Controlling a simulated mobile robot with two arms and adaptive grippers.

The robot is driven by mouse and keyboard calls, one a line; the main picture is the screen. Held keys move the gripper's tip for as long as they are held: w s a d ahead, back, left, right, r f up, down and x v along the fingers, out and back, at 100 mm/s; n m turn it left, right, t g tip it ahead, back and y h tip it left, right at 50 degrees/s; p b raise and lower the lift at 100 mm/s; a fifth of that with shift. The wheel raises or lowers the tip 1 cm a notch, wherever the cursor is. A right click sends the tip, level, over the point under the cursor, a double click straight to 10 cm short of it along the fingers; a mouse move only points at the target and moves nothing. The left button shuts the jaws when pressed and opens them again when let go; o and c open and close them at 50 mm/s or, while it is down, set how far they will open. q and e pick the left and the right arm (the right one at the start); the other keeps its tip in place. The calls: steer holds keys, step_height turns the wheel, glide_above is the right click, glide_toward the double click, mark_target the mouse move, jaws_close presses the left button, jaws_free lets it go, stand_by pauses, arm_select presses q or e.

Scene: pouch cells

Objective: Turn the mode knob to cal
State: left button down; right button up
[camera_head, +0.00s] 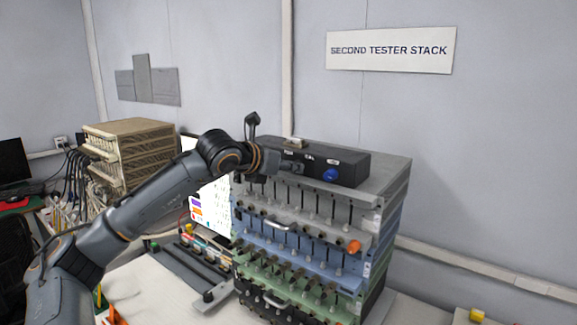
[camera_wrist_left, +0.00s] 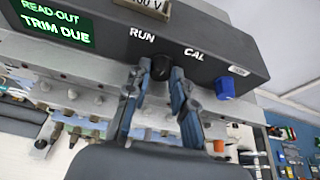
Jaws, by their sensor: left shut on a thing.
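A black control box (camera_head: 345,166) sits on top of the tester stack; it also fills the upper part of the left wrist view (camera_wrist_left: 110,50). The black mode knob (camera_wrist_left: 161,66) is on its front face, below and between the RUN and CAL labels. My left gripper (camera_head: 294,167) is at the box front, with its two fingers on either side of this knob in the left wrist view (camera_wrist_left: 155,78). It is shut on the knob. Which label the knob points to cannot be made out. My right gripper is not in view.
A blue knob (camera_wrist_left: 225,88) is on the box, right of the mode knob. A green read-out (camera_wrist_left: 52,25) says TRIM DUE. Below stand racks (camera_head: 290,222) with several toggles and an orange knob (camera_head: 354,246). A lit screen (camera_head: 205,205) stands behind my left arm.

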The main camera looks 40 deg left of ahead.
arm_select(q)
steer(key=shift+d+m+y+b, duration=0.15)
steer(key=shift+m+y+b, duration=0.2)
steer(key=shift+m+y, duration=0.65)
steer(key=shift+d+m+y+b, duration=0.25)
steer(key=shift+m+y, duration=0.35)
steer(key=shift+m, duration=0.7)
steer(key=shift+a, duration=0.1)
steer(key=c, duration=1.1)
jaws_free()
steer(key=shift+f, duration=0.1)
steer(key=shift+v, duration=4.1)
